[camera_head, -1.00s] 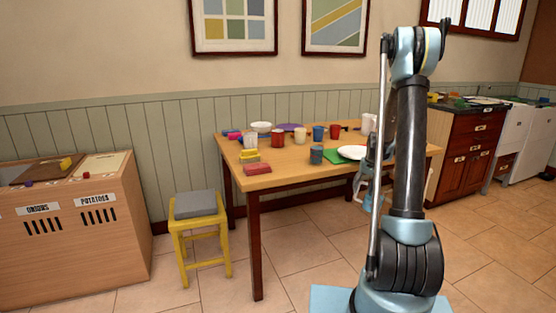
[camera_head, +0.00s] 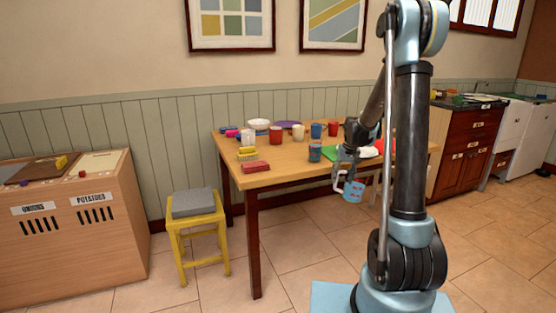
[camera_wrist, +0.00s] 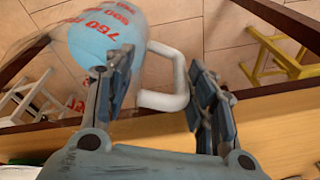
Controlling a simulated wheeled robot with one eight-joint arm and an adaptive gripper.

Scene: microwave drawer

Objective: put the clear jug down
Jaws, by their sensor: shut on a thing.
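The clear jug (camera_head: 354,191) shows pale blue with red markings and a white handle (camera_head: 339,184). In the wrist view the jug (camera_wrist: 105,30) is at the upper left, cut off by the picture edge, with its handle (camera_wrist: 172,76) between the fingers. My gripper (camera_head: 345,168) is shut on the handle; its fingers also show in the wrist view (camera_wrist: 162,92). The jug hangs in front of the wooden table's (camera_head: 285,178) front edge, over the floor. Its base touches nothing that I can see.
A blue cup (camera_head: 315,152), a green board (camera_head: 345,154), red, cream and blue mugs and a white bowl (camera_head: 259,125) stand on the table. Red and yellow blocks (camera_head: 255,167) lie near its left corner. A yellow stool (camera_head: 197,232) stands left. Bare tabletop lies between blocks and cup.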

